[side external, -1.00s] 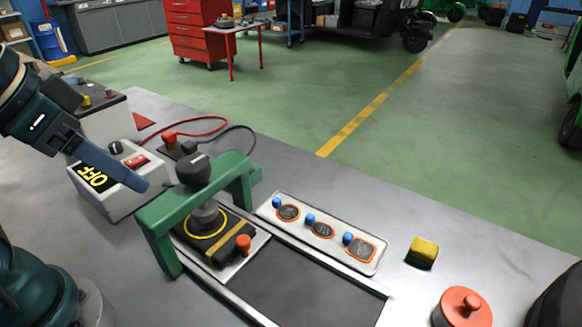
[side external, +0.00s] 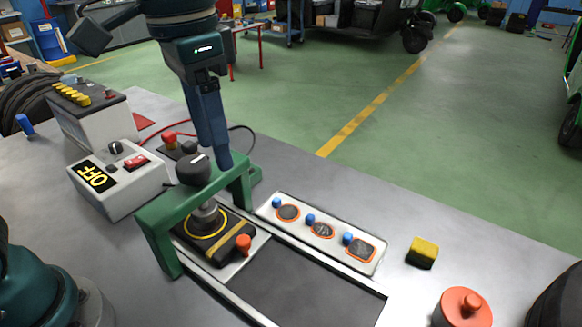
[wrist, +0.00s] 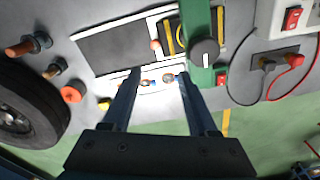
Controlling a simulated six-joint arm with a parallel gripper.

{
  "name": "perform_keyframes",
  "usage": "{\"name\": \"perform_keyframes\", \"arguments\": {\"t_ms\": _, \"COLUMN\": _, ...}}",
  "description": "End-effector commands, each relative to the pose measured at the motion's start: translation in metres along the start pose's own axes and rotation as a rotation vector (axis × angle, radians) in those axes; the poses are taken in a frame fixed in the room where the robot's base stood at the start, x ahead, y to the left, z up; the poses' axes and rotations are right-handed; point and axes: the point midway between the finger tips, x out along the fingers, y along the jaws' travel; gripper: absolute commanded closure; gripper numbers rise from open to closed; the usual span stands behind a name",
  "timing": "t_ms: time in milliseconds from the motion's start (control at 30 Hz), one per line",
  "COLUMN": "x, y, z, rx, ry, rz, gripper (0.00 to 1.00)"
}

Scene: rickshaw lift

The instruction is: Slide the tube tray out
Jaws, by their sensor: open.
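The tube tray (side external: 259,244) is a pale plate between rails under the green press frame (side external: 158,215). A black tube piece (side external: 197,246) with a yellow ring and yellow band lies on it. An orange peg (side external: 243,243) stands at its near right end; it also shows in the wrist view (wrist: 155,45). A dark-knobbed press stem (side external: 194,170) stands over the tube piece. My gripper (side external: 222,164) points down by the far post of the frame, above the table, apart from the peg. In the wrist view, my gripper (wrist: 156,76) has its fingers apart with nothing gripped.
A white tray (side external: 373,262) holds several patches and blue pegs beside the rails. The dark bed (side external: 305,285) right of the tube tray is clear. A yellow block (side external: 423,252), an orange-topped can (side external: 463,305) and an OFF switch box (side external: 120,180) stand around.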

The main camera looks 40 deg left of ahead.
Motion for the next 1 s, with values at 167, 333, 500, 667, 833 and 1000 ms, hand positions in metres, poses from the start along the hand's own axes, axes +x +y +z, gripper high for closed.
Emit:
{"name": "perform_keyframes", "arguments": {"t_ms": 167, "x": 0.009, "y": 0.007, "z": -0.011, "rx": 0.036, "ry": -0.045, "rz": 0.005, "gripper": 0.41}}
{"name": "perform_keyframes", "arguments": {"t_ms": 333, "x": 0.02, "y": 0.011, "z": -0.013, "rx": 0.051, "ry": -0.066, "rz": 0.006, "gripper": 0.41}}
{"name": "perform_keyframes", "arguments": {"t_ms": 500, "x": 0.036, "y": 0.011, "z": -0.012, "rx": 0.05, "ry": -0.065, "rz": 0.006, "gripper": 0.41}}
{"name": "perform_keyframes", "arguments": {"t_ms": 667, "x": 0.058, "y": 0.011, "z": -0.01, "rx": 0.05, "ry": -0.068, "rz": 0.006, "gripper": 0.41}}
{"name": "perform_keyframes", "arguments": {"t_ms": 833, "x": 0.088, "y": 0.011, "z": -0.008, "rx": 0.05, "ry": -0.069, "rz": 0.006, "gripper": 0.41}}
{"name": "perform_keyframes", "arguments": {"t_ms": 1000, "x": 0.116, "y": 0.011, "z": -0.006, "rx": 0.049, "ry": -0.067, "rz": 0.006, "gripper": 0.41}}
